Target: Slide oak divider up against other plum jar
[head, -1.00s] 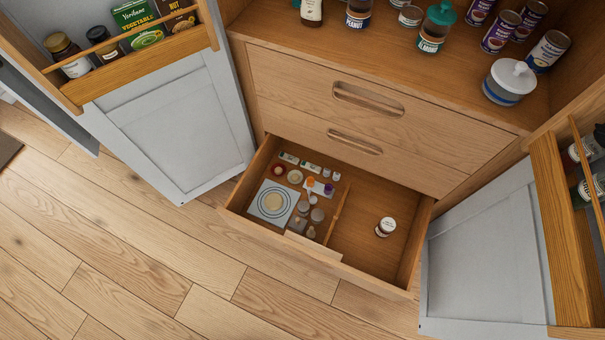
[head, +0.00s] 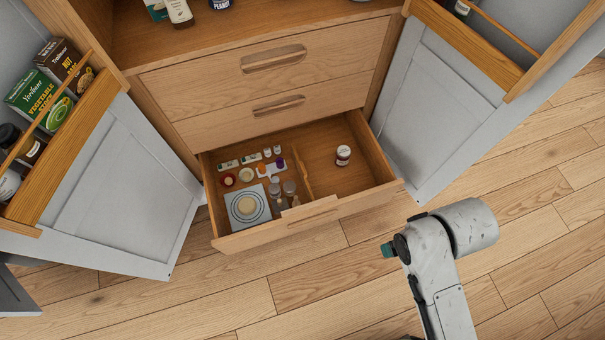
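The oak divider (head: 303,178) is a thin wooden strip standing front to back inside the open bottom drawer (head: 290,223). To its right, apart from it, a small jar (head: 343,155) with a white lid and a dark band stands alone in the bare right compartment. I cannot read its label. To the divider's left are several small jars and bottles, including one with a purple top (head: 280,163); I cannot tell if any is a plum jar. Part of my grey arm shows at the lower right, well clear of the drawer. My gripper is not in view.
A round mat or plate on a pale square (head: 247,206) lies in the drawer's left compartment. Open cabinet doors stand left (head: 125,190) and right (head: 440,108) of the drawer. Closed drawers (head: 270,75) are above it. The wooden floor (head: 210,300) in front is clear.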

